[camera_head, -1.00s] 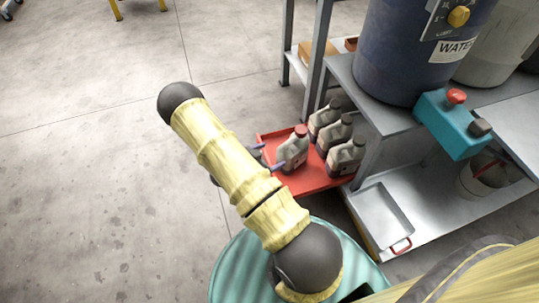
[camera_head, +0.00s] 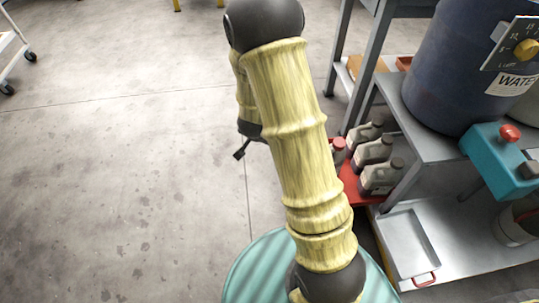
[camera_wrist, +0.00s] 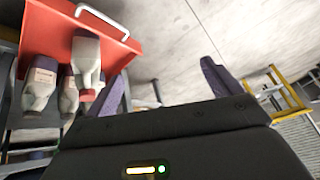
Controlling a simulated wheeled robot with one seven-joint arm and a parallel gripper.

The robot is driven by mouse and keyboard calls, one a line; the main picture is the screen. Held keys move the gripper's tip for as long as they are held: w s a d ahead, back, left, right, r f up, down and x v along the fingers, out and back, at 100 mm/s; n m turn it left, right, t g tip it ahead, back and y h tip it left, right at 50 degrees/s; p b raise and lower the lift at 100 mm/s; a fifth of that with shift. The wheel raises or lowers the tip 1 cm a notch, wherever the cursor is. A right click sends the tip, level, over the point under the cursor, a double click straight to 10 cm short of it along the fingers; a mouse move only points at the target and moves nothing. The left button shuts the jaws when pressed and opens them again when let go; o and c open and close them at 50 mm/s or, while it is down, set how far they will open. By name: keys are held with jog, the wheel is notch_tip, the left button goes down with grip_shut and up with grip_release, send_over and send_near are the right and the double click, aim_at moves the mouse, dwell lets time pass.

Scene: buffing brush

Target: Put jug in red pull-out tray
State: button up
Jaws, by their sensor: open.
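The red pull-out tray (camera_head: 350,186) juts from the lower shelf and is partly hidden by my arm in the head view. The grey jug with a red cap (camera_head: 338,158) stands upright in it, toward its outer part, half hidden behind my arm. The wrist view shows this jug (camera_wrist: 86,58) in the red tray (camera_wrist: 124,58), near the white handle. My gripper (camera_wrist: 164,68) is open, with nothing between its fingers. In the head view my gripper (camera_head: 240,152) is left of the tray, clear of the jug.
Several dark-capped jugs (camera_head: 381,177) stand at the inner side of the red tray. A metal tray with a red handle (camera_head: 411,245) lies on the shelf to the right. A blue drum (camera_head: 437,75) and teal box (camera_head: 497,150) are above.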

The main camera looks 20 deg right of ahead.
jog(key=s+a+r+n+g+y, duration=0.2)
jog(key=s+r+n, duration=0.7)
jog(key=s, duration=0.7)
notch_tip(320, 180, up, 4)
jog(key=shift+s+a+f+g+y, duration=0.1)
jog(key=shift+s+a+g+y, duration=0.25)
jog(key=shift+a, duration=0.5)
